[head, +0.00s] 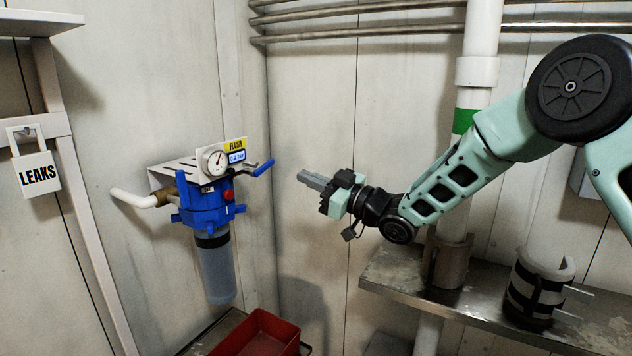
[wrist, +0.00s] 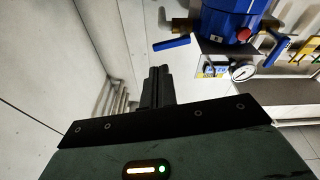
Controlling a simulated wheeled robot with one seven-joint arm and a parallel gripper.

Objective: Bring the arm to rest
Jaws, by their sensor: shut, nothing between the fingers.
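My gripper (head: 315,182) is shut and empty. In the head view it hangs in mid-air at the centre, its fingers pointing left toward the blue filter unit, with a clear gap between them. My pale green arm (head: 460,175) reaches in from the right, above the steel shelf. In the wrist view the closed fingers of my gripper (wrist: 156,85) show in the middle, touching nothing.
The blue filter housing (head: 207,205) with gauge (head: 214,161) and blue lever (head: 264,168) is on the wall. A red bin (head: 258,335) sits below. A steel shelf (head: 400,278) carries a strapped white sleeve (head: 535,285). A white vertical pipe (head: 480,70) stands near my arm.

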